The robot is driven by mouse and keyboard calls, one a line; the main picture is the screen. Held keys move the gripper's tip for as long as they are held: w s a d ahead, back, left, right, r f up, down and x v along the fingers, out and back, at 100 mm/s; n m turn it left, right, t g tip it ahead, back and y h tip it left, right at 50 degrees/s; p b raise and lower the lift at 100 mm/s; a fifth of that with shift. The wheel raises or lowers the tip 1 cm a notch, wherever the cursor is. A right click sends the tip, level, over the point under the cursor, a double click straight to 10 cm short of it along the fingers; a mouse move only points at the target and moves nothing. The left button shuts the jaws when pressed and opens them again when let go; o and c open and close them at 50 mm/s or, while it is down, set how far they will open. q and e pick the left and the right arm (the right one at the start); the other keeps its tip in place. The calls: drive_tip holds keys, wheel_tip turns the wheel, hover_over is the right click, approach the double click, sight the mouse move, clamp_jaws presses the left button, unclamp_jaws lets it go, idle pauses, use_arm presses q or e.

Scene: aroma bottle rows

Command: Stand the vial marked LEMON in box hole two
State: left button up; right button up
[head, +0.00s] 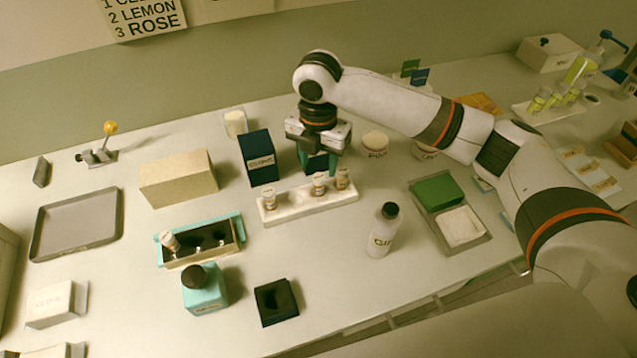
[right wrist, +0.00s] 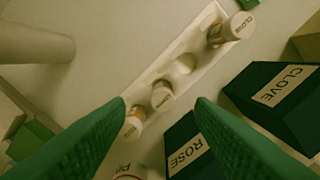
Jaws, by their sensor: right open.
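A white rack (head: 296,208) holds three capped vials: one at its left end (head: 268,198), one right of centre (head: 319,184) and one at the right end (head: 343,178). My right gripper (head: 320,165) is open, pointing down above the rack's right part. In the right wrist view, the middle vial (right wrist: 162,96) appears between the fingertips, with no visible contact. The teal-edged box (head: 204,256) has a row of holes; a vial (head: 170,241) stands tilted in its left hole. My left gripper is not in view.
A CLOVE box (head: 258,158) and a ROSE box (right wrist: 190,150) stand close behind the rack. A white bottle (head: 383,230) stands in front right of it. A teal bottle (head: 204,290) and a dark holder (head: 276,302) stand before the box. A wall sign (head: 143,17) lists 2 LEMON, 3 ROSE.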

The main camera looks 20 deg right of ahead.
sight(319, 177)
drive_tip(key=f, duration=0.2)
drive_tip(key=f+p, duration=0.1)
drive_tip(key=f, duration=0.3)
drive_tip(key=shift+w+d+f, duration=0.2)
drive_tip(key=shift+w+f, duration=0.15)
